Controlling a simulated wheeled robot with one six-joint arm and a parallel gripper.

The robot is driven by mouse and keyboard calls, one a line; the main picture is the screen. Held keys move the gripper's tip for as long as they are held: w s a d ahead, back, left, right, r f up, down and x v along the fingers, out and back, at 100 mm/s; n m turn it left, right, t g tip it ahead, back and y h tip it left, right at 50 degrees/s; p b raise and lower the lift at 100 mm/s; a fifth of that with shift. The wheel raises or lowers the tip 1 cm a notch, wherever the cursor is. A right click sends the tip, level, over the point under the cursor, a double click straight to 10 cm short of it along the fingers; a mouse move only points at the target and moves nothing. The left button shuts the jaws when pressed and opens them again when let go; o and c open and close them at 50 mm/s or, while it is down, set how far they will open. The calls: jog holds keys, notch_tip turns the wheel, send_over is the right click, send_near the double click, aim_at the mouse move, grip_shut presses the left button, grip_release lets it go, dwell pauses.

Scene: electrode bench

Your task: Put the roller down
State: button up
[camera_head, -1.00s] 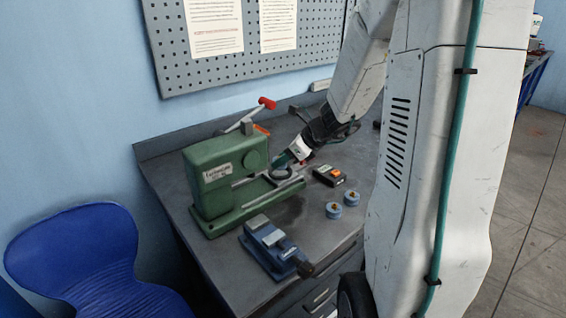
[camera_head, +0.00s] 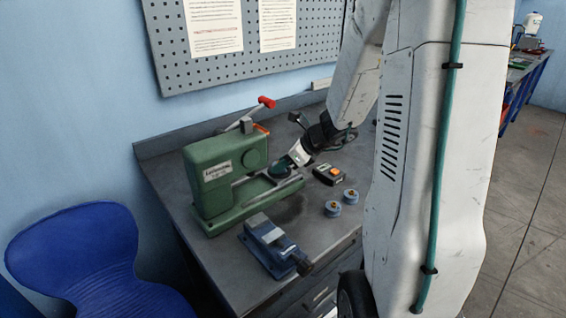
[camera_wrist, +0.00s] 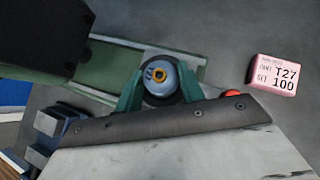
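Two similar blue rollers, one left (camera_head: 333,208) and one right (camera_head: 351,196), stand on the bench.
A blue vise (camera_head: 271,246) sits in front of the machine. A dark box with an orange top (camera_head: 328,175) stands right of my gripper. The machine's red-tipped lever (camera_head: 266,102) rises behind.

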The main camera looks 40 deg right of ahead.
jog(key=shift+s+a, duration=0.1)
jog(key=shift+o, duration=0.2)
jog(key=v, duration=1.2)
jog(key=shift+w+r, duration=0.2)
jog(key=shift+w, duration=0.05)
jog(key=s+a+r+n+g, duration=0.2)
jog(key=s+a+n+g, duration=0.15)
jog(key=a+n, duration=0.5)
jog(key=s+a+r+n+g, duration=0.2)
jog(key=s+a+n, duration=0.2)
jog(key=a+n, duration=0.4)
jog(key=s+a+n+g+h, duration=0.1)
jog(key=s+a+n+h, duration=0.3)
jog(key=s+n, duration=0.8)
jog(key=shift+r+n, duration=0.4)
jog(key=shift+n, duration=0.45)
